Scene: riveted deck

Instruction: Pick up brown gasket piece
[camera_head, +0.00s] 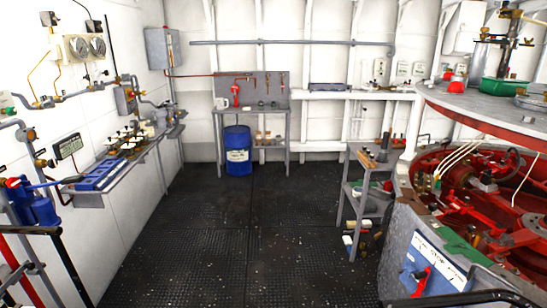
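I cannot make out a piece that is clearly the brown gasket. Small brown items (368,155) lie on the top of the grey shelf cart (362,168) at the right, but they are too small to identify. A green flat piece (458,247) lies on the rim of the red machinery at the lower right, with small brownish bits close to it. Neither of my grippers shows in the head view.
A blue drum (237,152) stands by the grey workbench (276,104) at the back. A wall shelf (122,166) with blue boxes runs along the left. Red round machinery (490,195) fills the right. The black deck (225,240) in the middle is clear.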

